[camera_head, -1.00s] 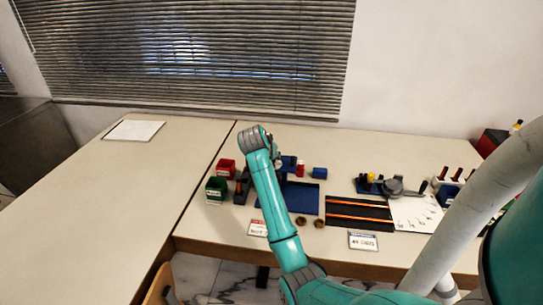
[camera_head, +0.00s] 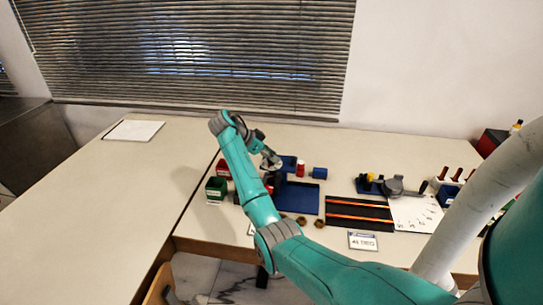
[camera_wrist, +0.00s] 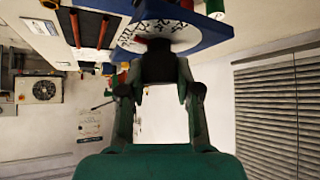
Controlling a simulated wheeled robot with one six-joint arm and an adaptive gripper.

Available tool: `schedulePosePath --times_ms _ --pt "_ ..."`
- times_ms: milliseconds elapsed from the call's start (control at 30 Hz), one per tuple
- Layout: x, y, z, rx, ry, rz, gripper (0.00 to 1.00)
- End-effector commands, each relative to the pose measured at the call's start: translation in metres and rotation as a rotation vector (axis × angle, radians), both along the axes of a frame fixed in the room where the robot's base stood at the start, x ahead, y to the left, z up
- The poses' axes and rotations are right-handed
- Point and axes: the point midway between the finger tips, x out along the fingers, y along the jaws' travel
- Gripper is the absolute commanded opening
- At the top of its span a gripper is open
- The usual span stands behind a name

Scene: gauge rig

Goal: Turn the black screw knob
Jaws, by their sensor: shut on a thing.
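In the wrist view my gripper (camera_wrist: 158,82) has its two green fingers on either side of a black block-like part, which I take to be the black screw knob (camera_wrist: 158,60). It is shut on this part. Right behind the knob is a white dial face (camera_wrist: 128,38) with black marks, on a blue body (camera_wrist: 215,35). In the head view my gripper (camera_head: 268,155) is at the blue stand (camera_head: 288,163) at the table's back. The knob cannot be made out there, and my arm covers part of the rig.
A green bin (camera_head: 216,188) and a red bin (camera_head: 223,168) stand left of my arm. A red cylinder (camera_head: 300,169) and a blue cylinder (camera_head: 319,173) stand to the right, behind a blue mat (camera_head: 298,196). The left table (camera_head: 110,200) is mostly clear.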

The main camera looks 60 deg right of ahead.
Motion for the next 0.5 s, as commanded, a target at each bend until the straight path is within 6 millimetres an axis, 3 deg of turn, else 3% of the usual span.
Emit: schedulePosePath --times_ms 500 --pt "0.0007 -0.0006 -0.0027 0.001 -0.001 -0.167 0.0"
